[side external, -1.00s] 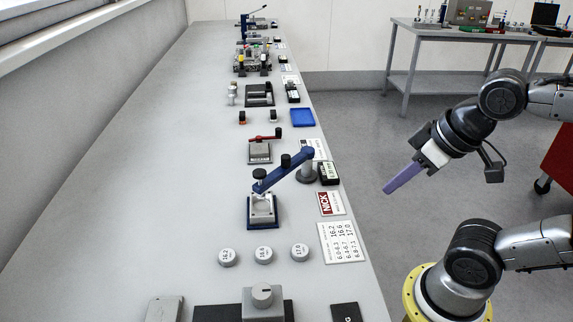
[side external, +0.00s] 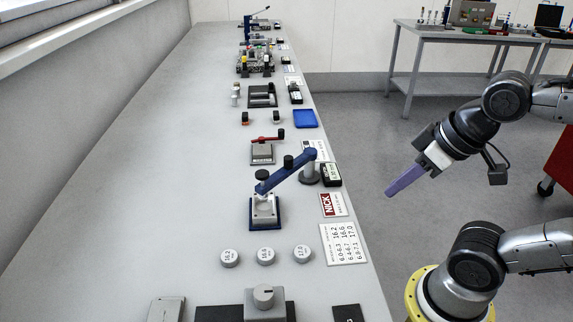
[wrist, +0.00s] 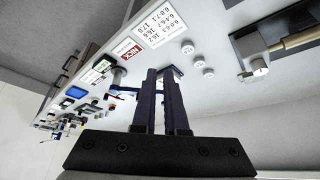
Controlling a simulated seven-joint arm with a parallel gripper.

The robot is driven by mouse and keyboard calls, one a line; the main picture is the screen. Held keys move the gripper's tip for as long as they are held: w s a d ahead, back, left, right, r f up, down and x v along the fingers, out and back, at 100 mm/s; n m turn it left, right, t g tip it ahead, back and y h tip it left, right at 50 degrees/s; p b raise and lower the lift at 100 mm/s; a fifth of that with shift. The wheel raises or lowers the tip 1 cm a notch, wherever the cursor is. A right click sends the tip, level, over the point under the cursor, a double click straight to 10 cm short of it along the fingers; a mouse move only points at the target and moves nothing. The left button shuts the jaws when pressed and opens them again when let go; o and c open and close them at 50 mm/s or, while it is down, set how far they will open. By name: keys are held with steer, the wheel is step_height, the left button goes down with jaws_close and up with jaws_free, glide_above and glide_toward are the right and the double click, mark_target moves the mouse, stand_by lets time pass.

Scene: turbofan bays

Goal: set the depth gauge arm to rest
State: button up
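The depth gauge arm (side external: 286,172) is a blue bar with dark knobs, mounted on a grey post (side external: 309,172) on the bench. Its free end lies over a fixture (side external: 264,211) with a pale block on a blue base. Whether the arm's tip touches the fixture is unclear. My gripper (side external: 390,193), with purple fingers, is in the air right of the bench edge, well apart from the gauge. In the wrist view its two fingers (wrist: 160,70) show a gap with nothing between them, and they partly hide the blue arm (wrist: 124,91).
Round grey discs (side external: 265,256) and a printed chart (side external: 343,244) lie in front of the gauge. A red NICK card (side external: 332,204) and a small dark display (side external: 330,174) sit near the bench edge. A red-handled fixture (side external: 263,152) stands behind. The bench's left side is clear.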

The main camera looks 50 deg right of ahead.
steer(key=o, duration=0.5)
steer(key=shift+s+f+n, duration=0.1)
steer(key=shift+s+n, duration=0.15)
steer(key=shift+n, duration=0.55)
steer(key=shift+c, duration=0.2)
steer(key=shift+o, duration=1.4)
steer(key=r+n, duration=0.1)
steer(key=w+r+n, duration=0.1)
steer(key=r+n, duration=0.1)
steer(key=shift+r, duration=0.2)
steer(key=w+d+r+n+g, duration=0.1)
steer(key=w+r+n, duration=0.4)
steer(key=w, duration=0.2)
steer(key=w+d+r+n+g, duration=0.1)
steer(key=w+r+n+g, duration=0.1)
steer(key=w+r+n, duration=0.4)
steer(key=g, duration=0.3)
glide_above(288, 158)
step_height(288, 158, down, 10)
steer(key=shift+n, duration=0.3)
step_height(288, 158, down, 14)
steer(key=shift+d+r, duration=0.1)
jaws_close()
